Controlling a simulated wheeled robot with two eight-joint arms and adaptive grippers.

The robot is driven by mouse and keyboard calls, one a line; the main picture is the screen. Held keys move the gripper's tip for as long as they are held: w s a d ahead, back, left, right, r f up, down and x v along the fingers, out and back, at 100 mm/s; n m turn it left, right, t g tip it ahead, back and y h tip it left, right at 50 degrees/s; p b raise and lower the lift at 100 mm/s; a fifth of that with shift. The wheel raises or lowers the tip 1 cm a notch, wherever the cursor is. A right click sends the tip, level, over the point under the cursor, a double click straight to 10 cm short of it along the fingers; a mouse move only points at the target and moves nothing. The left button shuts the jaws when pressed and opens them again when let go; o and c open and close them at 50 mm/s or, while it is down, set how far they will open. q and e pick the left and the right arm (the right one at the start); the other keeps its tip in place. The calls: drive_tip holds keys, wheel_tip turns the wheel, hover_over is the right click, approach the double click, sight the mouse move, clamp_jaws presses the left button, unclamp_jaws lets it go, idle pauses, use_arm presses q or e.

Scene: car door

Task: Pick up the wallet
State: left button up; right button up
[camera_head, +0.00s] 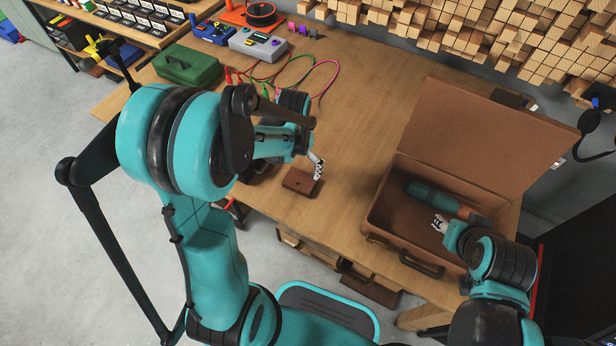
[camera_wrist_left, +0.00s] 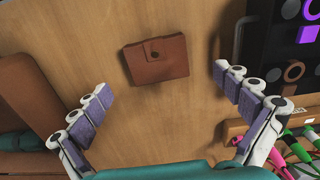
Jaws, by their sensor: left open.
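The brown wallet (camera_head: 300,182) lies flat on the wooden table near its front edge. In the left wrist view the wallet (camera_wrist_left: 157,60) lies beyond my fingertips, roughly centred between them, with its snap tab showing. My left gripper (camera_head: 317,166) is above the table close to the wallet. Its two fingers are spread wide and empty in the left wrist view (camera_wrist_left: 163,80), with the wallet apart from both. My right gripper (camera_head: 440,222) is over the open brown suitcase (camera_head: 375,212); its fingers show only in part, so its opening is unclear.
A green case (camera_head: 188,66), a grey device (camera_head: 258,44) and looped coloured cables (camera_head: 325,75) are at the back left. Wooden blocks (camera_head: 480,30) line the back. The middle of the table (camera_head: 370,105) is clear.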

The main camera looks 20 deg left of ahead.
sight(299, 182)
use_arm(q)
wheel_tip(299, 182, down, 2)
drive_tip(key=shift+d+f+b, duration=0.1)
drive_tip(key=shift+b, duration=0.3)
wheel_tip(299, 182, down, 5)
drive_tip(key=b, duration=0.3)
drive_tip(key=shift+s+d, duration=0.15)
drive_tip(key=c, duration=1.1)
